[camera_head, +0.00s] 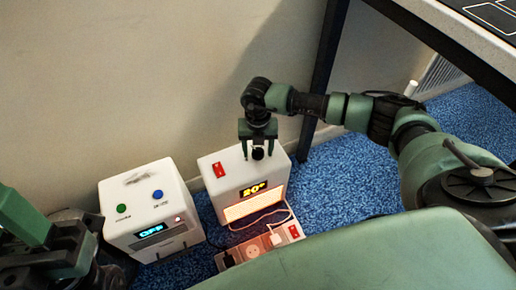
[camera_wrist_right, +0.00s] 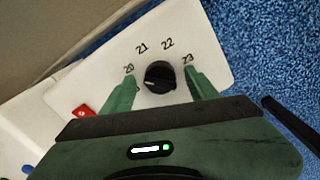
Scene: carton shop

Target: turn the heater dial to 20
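The heater (camera_head: 229,174) is a white box on the floor with a lit display reading 20° and a glowing orange grille. Its black dial (camera_wrist_right: 160,77) is on top, with the numbers 20, 21, 22 and 23 printed around it; it also shows in the head view (camera_head: 258,153). My right gripper (camera_head: 258,156) is above the heater top, pointing down. In the right wrist view its fingers (camera_wrist_right: 160,75) are open on either side of the dial, with gaps between. My left gripper (camera_head: 60,245) is partly seen at the lower left, its fingers unclear.
A red switch (camera_head: 219,170) is on the heater top. A white box (camera_head: 146,204) with green and blue buttons and an OFF display stands to the left. A power strip (camera_head: 262,246) with plugs lies in front. A dark table leg (camera_head: 322,80) is behind right.

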